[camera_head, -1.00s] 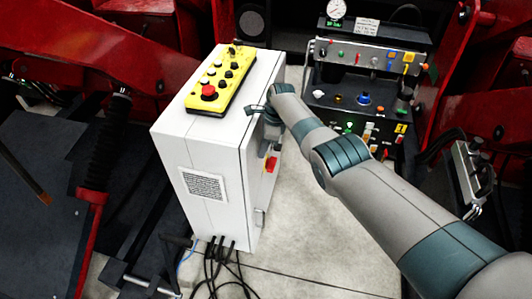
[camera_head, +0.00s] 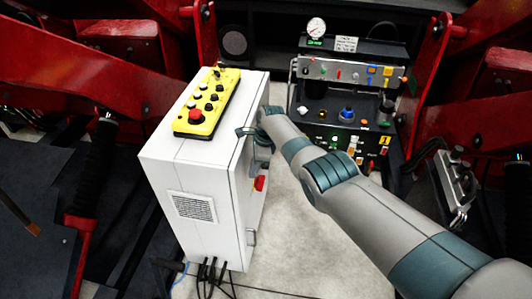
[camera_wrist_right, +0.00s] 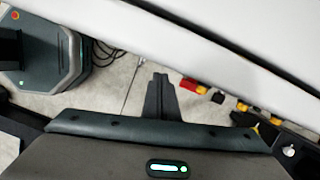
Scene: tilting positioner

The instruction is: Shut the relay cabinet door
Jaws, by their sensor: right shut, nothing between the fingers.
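The relay cabinet (camera_head: 192,168) is a white upright box left of centre in the head view, with a vent grille on its front. Its door side (camera_head: 239,208) faces right, with a red switch (camera_head: 260,183) and a small handle (camera_head: 251,237). I cannot tell how far the door stands from its frame. My right gripper (camera_head: 250,133) is shut and empty at the upper part of this side; contact is unclear. In the right wrist view the shut fingers (camera_wrist_right: 160,97) show below a white panel (camera_wrist_right: 235,45) crossed by a dark line. My left gripper is not in view.
A yellow control box (camera_head: 208,101) with a red button lies on the cabinet top. A control console (camera_head: 345,105) with a gauge stands behind at right. Red machine beams flank both sides. Black cables (camera_head: 213,275) hang at the cabinet's foot. Bare floor (camera_head: 300,235) lies right of the cabinet.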

